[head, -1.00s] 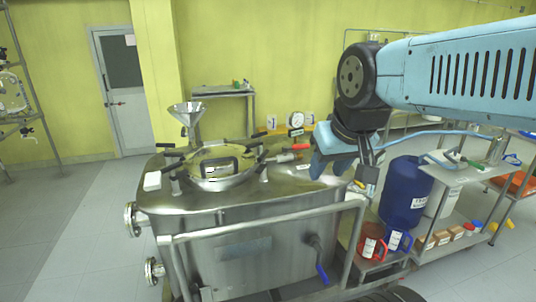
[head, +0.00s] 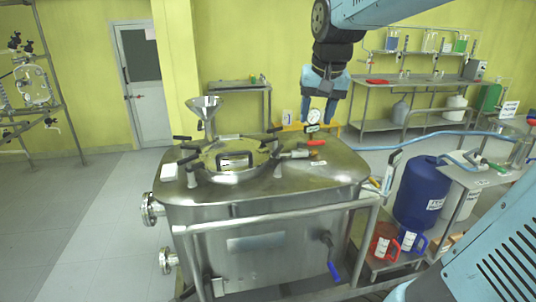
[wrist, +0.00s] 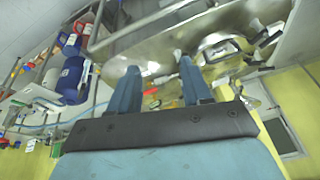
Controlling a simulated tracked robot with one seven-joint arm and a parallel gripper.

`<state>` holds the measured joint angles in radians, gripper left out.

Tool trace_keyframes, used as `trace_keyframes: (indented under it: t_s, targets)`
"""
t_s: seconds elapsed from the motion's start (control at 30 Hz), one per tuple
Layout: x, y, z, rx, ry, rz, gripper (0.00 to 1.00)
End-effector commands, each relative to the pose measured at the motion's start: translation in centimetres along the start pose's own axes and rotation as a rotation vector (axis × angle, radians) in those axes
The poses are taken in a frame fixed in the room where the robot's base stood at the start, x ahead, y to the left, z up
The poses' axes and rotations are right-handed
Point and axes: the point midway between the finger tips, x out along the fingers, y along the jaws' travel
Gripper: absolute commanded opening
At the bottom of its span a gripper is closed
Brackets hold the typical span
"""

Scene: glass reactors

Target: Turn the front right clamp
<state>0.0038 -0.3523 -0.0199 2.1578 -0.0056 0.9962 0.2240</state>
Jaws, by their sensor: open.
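The steel reactor vessel (head: 330,178) carries a round hinged lid (head: 235,172) with a black-framed handle. Several clamps with grey grips and black ends ring the lid. My gripper (head: 317,121) is open and empty, pointing down, above and to the right of the lid in the head view, apart from the clamp. In the wrist view, my gripper (wrist: 157,68) has its fingers spread over the vessel top, with the lid (wrist: 222,58) to the right. I cannot tell which clamp is which there.
A red-handled valve (head: 316,143) and a gauge (head: 313,116) stand behind and right of the lid. A funnel (head: 203,108) rises at the back left. A steel rail (head: 280,218) runs along the front. A blue drum (head: 418,190) and jugs stand right.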

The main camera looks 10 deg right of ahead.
Motion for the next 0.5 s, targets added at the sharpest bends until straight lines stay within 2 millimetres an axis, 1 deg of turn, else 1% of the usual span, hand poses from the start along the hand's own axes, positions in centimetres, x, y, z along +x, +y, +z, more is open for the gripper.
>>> trace_keyframes:
  t_s: [0.03, 0.2, 0.27, 0.3, 0.47, 0.5]
  targets:
    - [0.6, -0.4, -1.7, 0.023, -0.018, 0.005, 0.48]
    - [2.6, -1.7, -6.8, 0.107, -0.068, 0.022, 0.48]
    - [3.5, -2.1, -8.5, 0.137, -0.085, 0.028, 0.48]
    - [4.2, -2.5, -9.7, 0.156, -0.096, 0.033, 0.48]
    - [7.2, -3.5, -14.0, 0.235, -0.142, 0.054, 0.48]
    - [8.1, -3.8, -15.0, 0.255, -0.152, 0.059, 0.48]
